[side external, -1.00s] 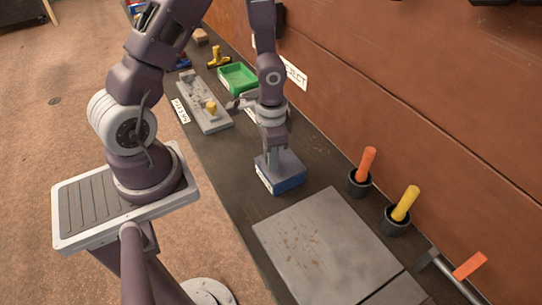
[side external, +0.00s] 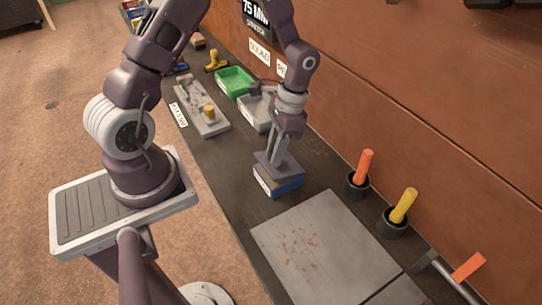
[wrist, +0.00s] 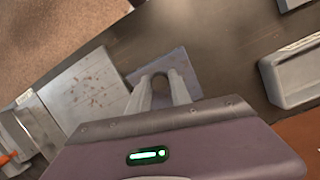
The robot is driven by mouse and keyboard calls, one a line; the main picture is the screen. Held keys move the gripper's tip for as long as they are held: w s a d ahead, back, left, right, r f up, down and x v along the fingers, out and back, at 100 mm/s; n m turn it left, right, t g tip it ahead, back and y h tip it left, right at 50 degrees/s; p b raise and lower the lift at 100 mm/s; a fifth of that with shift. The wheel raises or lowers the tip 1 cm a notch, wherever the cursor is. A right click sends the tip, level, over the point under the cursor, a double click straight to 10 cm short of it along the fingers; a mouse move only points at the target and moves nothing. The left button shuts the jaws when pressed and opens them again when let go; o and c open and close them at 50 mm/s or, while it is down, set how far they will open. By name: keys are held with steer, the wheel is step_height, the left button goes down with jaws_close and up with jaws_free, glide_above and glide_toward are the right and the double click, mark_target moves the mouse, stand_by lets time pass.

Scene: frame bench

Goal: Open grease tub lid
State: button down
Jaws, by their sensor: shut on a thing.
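The grease tub (side external: 280,187) is a blue box with a pale label on its side, standing on the dark bench. Its grey-purple lid (side external: 263,158) sits just above the tub, looking slightly raised and tilted at one side; whether one edge still touches the tub I cannot tell. My gripper (side external: 277,155) is shut on the lid from above, its fingers leaning. In the wrist view the two fingers (wrist: 164,92) stand over the lid (wrist: 197,72), which hides the tub; what they grip on it is hidden.
A grey metal plate (side external: 325,245) lies in front of the tub. Orange (side external: 365,166) and yellow (side external: 403,205) handles stand in black cups to the right. Behind are a grey bin (side external: 256,112), a green bin (side external: 236,81) and a grey fixture (side external: 195,110). A brown wall borders the bench.

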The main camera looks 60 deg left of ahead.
mark_target(287, 160)
steer(key=w, duration=0.1)
steer(key=w+r, duration=0.2)
steer(key=shift+w, duration=0.4)
steer(key=shift+w+r, duration=0.2)
steer(key=shift+w, duration=0.85)
steer(key=shift+w+a+f, duration=0.1)
steer(key=shift+w+a, duration=0.05)
steer(key=shift+w, duration=0.9)
steer(key=c, duration=2)
jaws_free()
steer(key=shift+w+a, duration=0.1)
steer(key=o, duration=0.8)
steer(key=shift+d, duration=0.2)
